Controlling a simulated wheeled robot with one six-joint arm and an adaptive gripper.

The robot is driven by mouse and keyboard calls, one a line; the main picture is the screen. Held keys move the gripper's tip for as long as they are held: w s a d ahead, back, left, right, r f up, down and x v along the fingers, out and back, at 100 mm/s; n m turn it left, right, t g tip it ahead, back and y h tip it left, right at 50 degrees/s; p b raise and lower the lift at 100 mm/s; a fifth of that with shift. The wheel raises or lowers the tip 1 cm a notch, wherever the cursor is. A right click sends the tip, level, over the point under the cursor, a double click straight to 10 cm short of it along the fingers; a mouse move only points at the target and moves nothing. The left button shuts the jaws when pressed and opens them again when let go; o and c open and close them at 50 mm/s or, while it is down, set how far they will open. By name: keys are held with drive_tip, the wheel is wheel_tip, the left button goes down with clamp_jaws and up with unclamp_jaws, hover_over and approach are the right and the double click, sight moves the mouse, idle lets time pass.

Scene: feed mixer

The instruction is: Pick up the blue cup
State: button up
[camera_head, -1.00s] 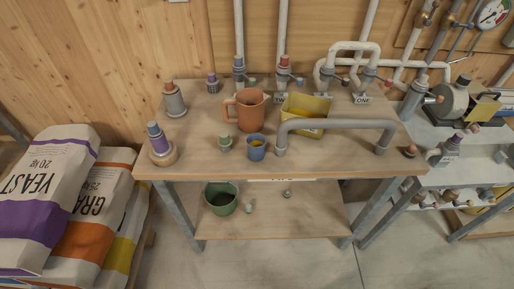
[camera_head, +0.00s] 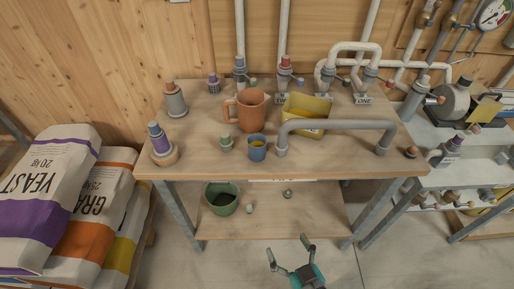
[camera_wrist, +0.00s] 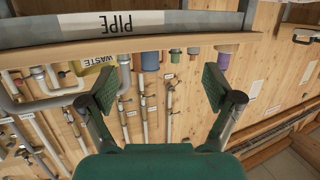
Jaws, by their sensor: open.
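In the wrist view, which appears upside down, a blue shape (camera_wrist: 150,61) past the table edge looks like this cup. My gripper (camera_head: 289,247) is in front of the table and low in the head view, well apart from the cup. Its two fingers are spread wide with nothing between them, as the wrist view also shows (camera_wrist: 158,88).
An orange jug (camera_head: 249,110) stands behind the cup and a small green-topped piece (camera_head: 226,143) to its left. A grey bent pipe (camera_head: 335,125) is close on its right, before a yellow bin (camera_head: 318,104). A green bucket (camera_head: 222,199) sits on the lower shelf.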

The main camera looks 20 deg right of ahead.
drive_tip(key=w+r+h, duration=0.1)
drive_tip(key=w+r, duration=0.1)
drive_tip(key=w, duration=0.7)
drive_tip(key=m+h, duration=0.2)
approach(259, 156)
drive_tip(key=shift+w+d+f+t, duration=0.15)
drive_tip(key=shift+w+f, duration=0.1)
drive_tip(key=shift+w, duration=0.25)
drive_tip(key=shift+w+f+t, duration=0.15)
drive_tip(key=shift+w+f, duration=0.1)
drive_tip(key=shift+w, duration=0.3)
drive_tip(key=x, duration=1)
drive_tip(key=shift+w+d, duration=0.15)
drive_tip(key=shift+w, duration=0.2)
drive_tip(key=c, duration=1.4)
